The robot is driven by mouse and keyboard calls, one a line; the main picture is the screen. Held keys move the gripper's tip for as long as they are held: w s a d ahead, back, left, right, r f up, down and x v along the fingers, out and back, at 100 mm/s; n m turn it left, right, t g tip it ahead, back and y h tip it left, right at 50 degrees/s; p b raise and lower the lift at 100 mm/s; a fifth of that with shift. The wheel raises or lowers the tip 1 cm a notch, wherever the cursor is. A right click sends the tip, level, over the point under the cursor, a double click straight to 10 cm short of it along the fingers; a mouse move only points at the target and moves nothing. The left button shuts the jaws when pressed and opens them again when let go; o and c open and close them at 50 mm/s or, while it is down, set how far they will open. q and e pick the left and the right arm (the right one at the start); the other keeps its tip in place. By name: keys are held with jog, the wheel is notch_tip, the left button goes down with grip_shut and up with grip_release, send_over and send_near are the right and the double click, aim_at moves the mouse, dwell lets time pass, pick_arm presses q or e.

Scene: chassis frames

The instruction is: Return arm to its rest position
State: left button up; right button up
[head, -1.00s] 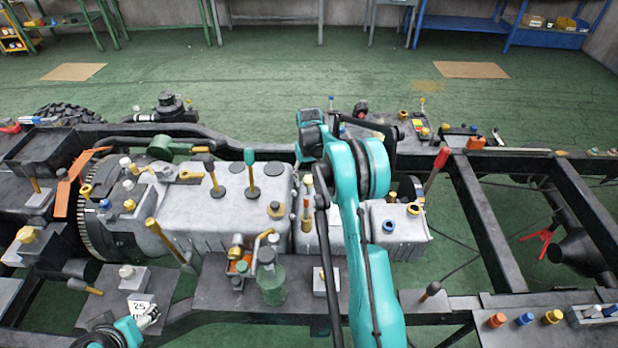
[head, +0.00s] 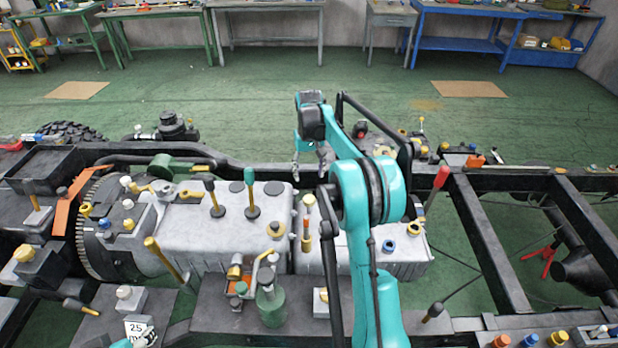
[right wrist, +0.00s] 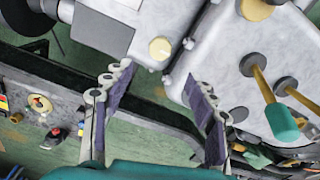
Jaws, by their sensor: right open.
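My right arm (head: 365,195) is teal and rises from the bottom middle of the head view, bent over the chassis. My right gripper (head: 308,168) hangs beyond the grey engine block (head: 205,235), above the far frame rail. In the right wrist view the right gripper (right wrist: 158,78) is open, its two dark-padded fingers wide apart with nothing between them. Grey housings and the green floor lie behind the fingers. My left gripper (head: 145,338) shows only as a small piece at the bottom left edge, and its jaws cannot be made out.
A green-handled tool (head: 251,190) and a yellow-handled tool (head: 163,258) stand up from the engine. A red-handled lever (head: 437,188) rises right of my arm. A green bottle (head: 269,302) stands on the near plate. Open green floor (head: 330,110) lies between chassis and benches.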

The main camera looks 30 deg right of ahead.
dwell(0.4)
jog(key=s+a+r+n+t+b, duration=0.1)
jog(key=s+a+r+t, duration=0.1)
jog(key=s+a+r, duration=0.35)
jog(key=s+a+r+n+t, duration=0.1)
jog(key=s+a+r+t, duration=0.15)
jog(key=s+a, duration=0.55)
jog(key=s+a+f, duration=0.2)
jog(key=s, duration=0.3)
jog(key=s+a+f+n+t, duration=0.1)
jog(key=s+a+f, duration=0.1)
jog(key=s, duration=0.3)
jog(key=s+a+f+t+b, duration=0.1)
jog(key=s+a+f, duration=0.1)
jog(key=s+a, duration=0.2)
jog(key=shift+s, duration=0.75)
jog(key=shift+t, duration=0.25)
